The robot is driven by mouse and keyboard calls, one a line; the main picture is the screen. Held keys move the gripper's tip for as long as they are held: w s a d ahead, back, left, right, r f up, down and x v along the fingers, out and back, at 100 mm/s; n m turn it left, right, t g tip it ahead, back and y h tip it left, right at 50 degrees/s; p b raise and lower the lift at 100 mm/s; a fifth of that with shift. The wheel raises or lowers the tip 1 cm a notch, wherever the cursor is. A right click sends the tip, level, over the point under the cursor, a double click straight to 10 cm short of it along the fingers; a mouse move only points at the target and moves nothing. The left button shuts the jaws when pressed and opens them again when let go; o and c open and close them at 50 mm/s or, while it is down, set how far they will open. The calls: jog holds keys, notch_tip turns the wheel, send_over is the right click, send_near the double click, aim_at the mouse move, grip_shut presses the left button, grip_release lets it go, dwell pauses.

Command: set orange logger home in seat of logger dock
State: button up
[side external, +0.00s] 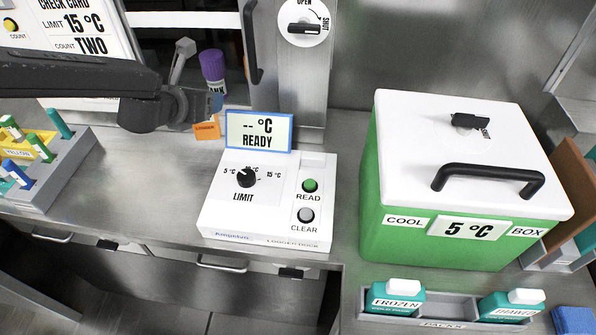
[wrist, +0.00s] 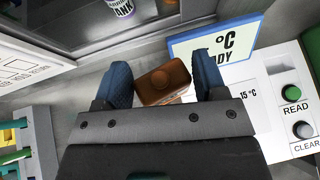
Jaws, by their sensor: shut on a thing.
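The orange logger (side external: 206,127) is a small block with dark lettering on its face, held above the bench to the left of the dock's display. In the wrist view the logger (wrist: 163,82) looks brown-orange and sits between the blue fingers. My gripper (wrist: 162,72) is shut on it; in the side view my gripper (side external: 213,104) is partly hidden behind its own wrist. The white logger dock (side external: 265,220) stands on the bench, with a LIMIT knob, a green READ button and a grey CLEAR button. Its display (side external: 258,131) reads "-- °C READY". A pale, seat-like area (side external: 318,160) lies above READ.
A green cool box (side external: 400,190) with a white lid stands right of the dock. A purple-capped bottle (side external: 213,68) stands behind the logger. A grey rack (side external: 60,170) with coloured items is at left. Bare bench (side external: 160,195) lies between rack and dock.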

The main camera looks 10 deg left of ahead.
jog(key=w+d+r+m+h, duration=0.2)
jog(key=d+m+h, duration=0.1)
jog(key=d, duration=0.9)
jog(key=s+d+f, duration=0.1)
jog(key=d+f, duration=1)
jog(key=shift+s+f, duration=0.15)
jog(key=shift+s, duration=0.25)
jog(key=shift+f, duration=0.1)
jog(key=o, duration=1.3)
